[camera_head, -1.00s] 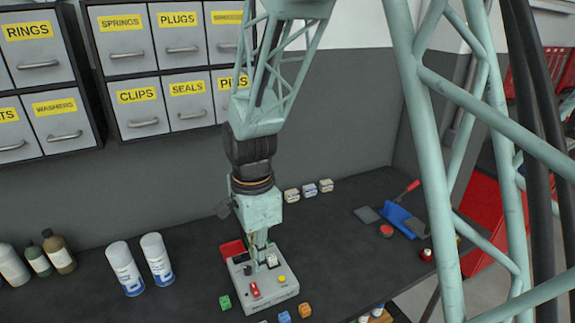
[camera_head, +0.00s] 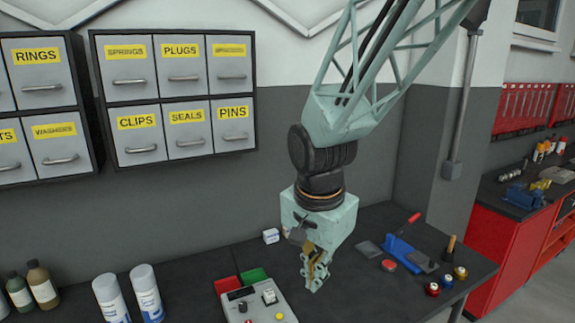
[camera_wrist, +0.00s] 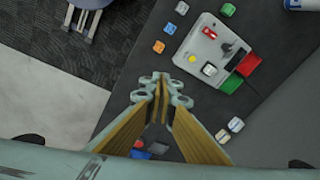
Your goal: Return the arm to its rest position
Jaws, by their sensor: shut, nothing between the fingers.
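My gripper (camera_head: 314,282) hangs from my pale green arm above the dark bench, to the right of the grey control box (camera_head: 262,304). Its fingers are together with nothing between them.
Red and green pieces lie behind the control box. A small white box (camera_head: 271,236) stands at the back. A blue tool (camera_head: 402,250), a red button (camera_head: 389,265) and several small knobs lie to the right. White cans (camera_head: 146,292) stand left. Labelled drawers (camera_head: 185,85) hang on the wall.

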